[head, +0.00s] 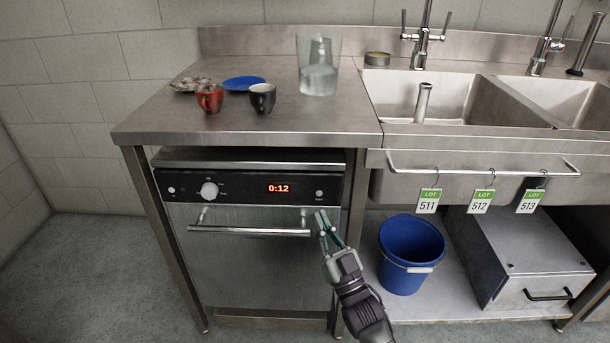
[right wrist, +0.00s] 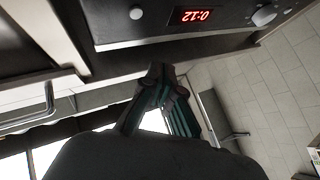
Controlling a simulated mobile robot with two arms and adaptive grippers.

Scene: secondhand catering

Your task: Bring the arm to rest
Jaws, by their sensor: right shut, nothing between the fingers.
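My right gripper (head: 321,215) is in front of the dishwasher (head: 262,262), by the right end of its handle (head: 250,231). Its fingers are shut with nothing between them. Whether the fingertips touch the handle end cannot be told. The dishwasher door is closed and its display reads 0:12. In the right wrist view the shut fingers (right wrist: 157,75) point up toward the dishwasher's control panel (right wrist: 200,22). My left gripper is not in view.
On the steel counter (head: 160,118) stand a red cup (head: 210,98), a black cup (head: 262,97), a blue plate (head: 243,83) and a clear container (head: 319,75). A blue bucket (head: 408,255) and a steel box (head: 525,262) sit on the shelf to the right. A rail with lot tags (head: 484,202) hangs above.

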